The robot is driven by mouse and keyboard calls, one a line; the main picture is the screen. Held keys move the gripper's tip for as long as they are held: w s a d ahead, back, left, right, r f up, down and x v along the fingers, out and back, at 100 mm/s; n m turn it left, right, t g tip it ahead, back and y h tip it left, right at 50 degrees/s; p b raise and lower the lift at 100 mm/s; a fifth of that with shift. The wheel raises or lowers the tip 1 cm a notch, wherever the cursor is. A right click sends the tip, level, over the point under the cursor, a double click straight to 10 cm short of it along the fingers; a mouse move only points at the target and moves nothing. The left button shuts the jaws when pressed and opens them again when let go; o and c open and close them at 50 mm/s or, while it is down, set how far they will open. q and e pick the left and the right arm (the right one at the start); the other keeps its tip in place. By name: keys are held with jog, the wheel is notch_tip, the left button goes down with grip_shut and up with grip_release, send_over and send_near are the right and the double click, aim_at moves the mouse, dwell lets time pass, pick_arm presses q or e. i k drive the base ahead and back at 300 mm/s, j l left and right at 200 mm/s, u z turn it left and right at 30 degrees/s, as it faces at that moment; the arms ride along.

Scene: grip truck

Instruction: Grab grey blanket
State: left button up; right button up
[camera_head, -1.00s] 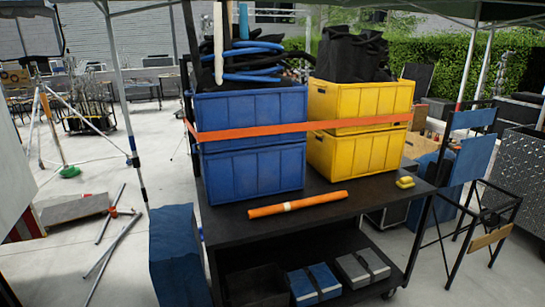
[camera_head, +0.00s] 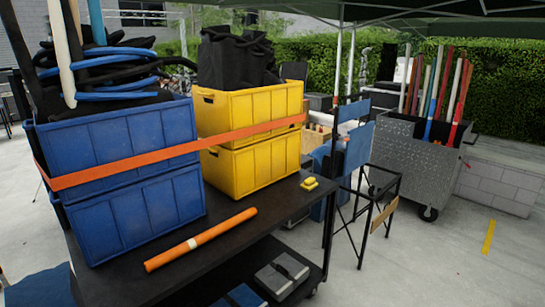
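A grey folded bundle with a dark strap (camera_head: 281,276), which looks like the grey blanket, lies on the lower shelf of the black cart (camera_head: 245,253). It is near the bottom edge of the view, toward the shelf's right end. A blue folded bundle (camera_head: 240,297) lies to its left and is cut off by the bottom edge. The cart's upper deck is above and behind the grey bundle. Neither of my grippers is in view.
The upper deck holds blue crates (camera_head: 135,215), yellow crates (camera_head: 252,175) under an orange strap, an orange roll (camera_head: 200,239) and a small yellow item (camera_head: 309,183). A folding chair (camera_head: 365,190) and a wheeled metal bin (camera_head: 412,160) stand right. Floor at front right is clear.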

aim_at(284, 274)
jog(key=i+l+z, duration=0.2)
jog(key=z, duration=0.3)
jog(key=i+z, duration=0.7)
jog(key=z, duration=0.25)
